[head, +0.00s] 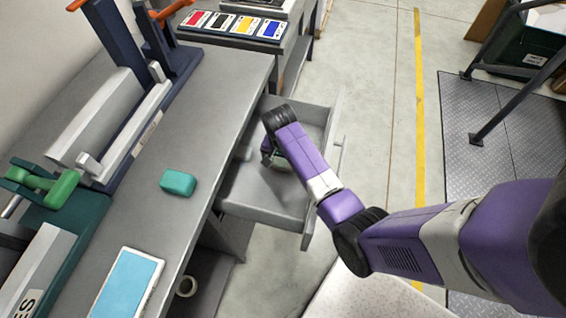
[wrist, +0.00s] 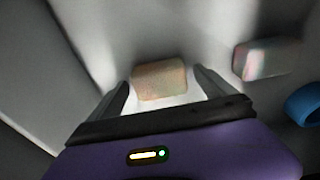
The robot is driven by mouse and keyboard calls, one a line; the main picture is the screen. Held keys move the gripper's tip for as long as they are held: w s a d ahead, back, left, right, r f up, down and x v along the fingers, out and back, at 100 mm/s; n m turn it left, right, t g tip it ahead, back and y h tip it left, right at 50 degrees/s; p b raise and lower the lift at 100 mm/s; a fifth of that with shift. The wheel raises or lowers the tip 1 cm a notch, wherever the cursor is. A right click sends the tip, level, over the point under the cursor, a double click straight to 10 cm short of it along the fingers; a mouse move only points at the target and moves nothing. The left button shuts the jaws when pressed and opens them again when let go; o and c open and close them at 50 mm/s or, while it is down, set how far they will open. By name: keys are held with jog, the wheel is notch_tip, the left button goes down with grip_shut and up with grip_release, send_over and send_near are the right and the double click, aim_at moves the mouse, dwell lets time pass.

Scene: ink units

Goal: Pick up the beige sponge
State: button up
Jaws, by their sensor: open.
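The beige sponge (wrist: 159,79) shows in the wrist view as a small tan block. It lies on the grey floor of an open drawer (head: 265,212). My gripper (wrist: 163,82) is open, with one dark finger to the left of the sponge and one to the right. The sponge sits between the fingertips as seen from the wrist. I cannot tell whether the fingers are down at its height. In the head view my arm reaches into the drawer and hides the sponge.
A pale block with coloured smudges (wrist: 265,59) lies right of the sponge, and a blue curved object (wrist: 304,105) is farther right. Drawer walls stand close around. The grey bench (head: 135,205) holds a teal block (head: 178,182) and a blue-topped panel (head: 125,285).

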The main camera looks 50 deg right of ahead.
aim_at(283, 161)
jog(key=c, duration=1.4)
jog(key=shift+r, duration=0.15)
jog(key=shift+r+p, duration=1.25)
jog(key=shift+r, duration=8.65)
